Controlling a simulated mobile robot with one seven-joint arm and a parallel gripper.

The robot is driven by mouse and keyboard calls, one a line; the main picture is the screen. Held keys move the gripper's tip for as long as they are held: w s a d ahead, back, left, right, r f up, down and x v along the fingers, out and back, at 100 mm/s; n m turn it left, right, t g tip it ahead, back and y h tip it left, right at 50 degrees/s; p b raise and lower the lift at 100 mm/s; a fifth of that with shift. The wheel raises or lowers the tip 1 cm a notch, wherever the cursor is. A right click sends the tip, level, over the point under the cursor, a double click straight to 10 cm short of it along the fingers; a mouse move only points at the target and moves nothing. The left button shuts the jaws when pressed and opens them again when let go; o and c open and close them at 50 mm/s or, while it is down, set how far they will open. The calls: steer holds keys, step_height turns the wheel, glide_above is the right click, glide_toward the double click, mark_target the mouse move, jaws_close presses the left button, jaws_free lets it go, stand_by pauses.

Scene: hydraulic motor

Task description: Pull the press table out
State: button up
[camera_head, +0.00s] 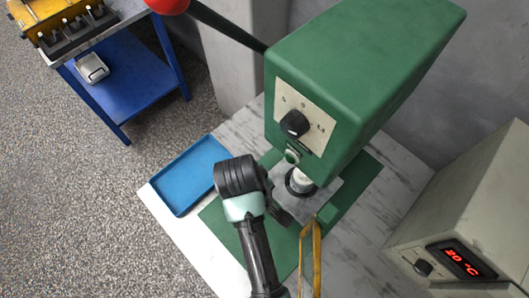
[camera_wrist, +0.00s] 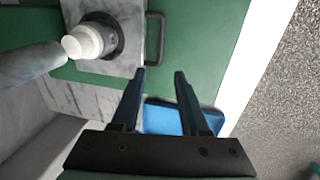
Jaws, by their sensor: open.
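The press table is a grey metal plate (camera_wrist: 126,51) with a dark loop handle (camera_wrist: 155,38) on its edge, lying on the green press base (camera_wrist: 205,30). In the head view, the plate (camera_head: 324,196) shows under the green press head (camera_head: 355,70), partly hidden by my arm. A cylindrical part with a white top (camera_wrist: 88,40) stands on the plate, below the ram. My gripper (camera_wrist: 160,74) is open and empty, its fingertips close to the handle's lower end in the wrist view. I cannot tell the height gap. In the head view the fingers are mostly hidden.
A blue tray (camera_head: 188,176) lies on the white tabletop (camera_head: 205,243), left of the press. A grey heater box with a red display (camera_head: 462,261) stands at right. A red-knobbed lever (camera_head: 225,25) rises behind. A blue cart (camera_head: 125,75) stands at upper left.

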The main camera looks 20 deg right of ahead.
steer(key=f, duration=0.4)
steer(key=d+f, duration=0.1)
steer(key=f, duration=0.3)
steer(key=d+f, duration=0.1)
steer(key=f, duration=0.3)
steer(key=shift+w, duration=0.2)
jaws_close()
stand_by(1.0)
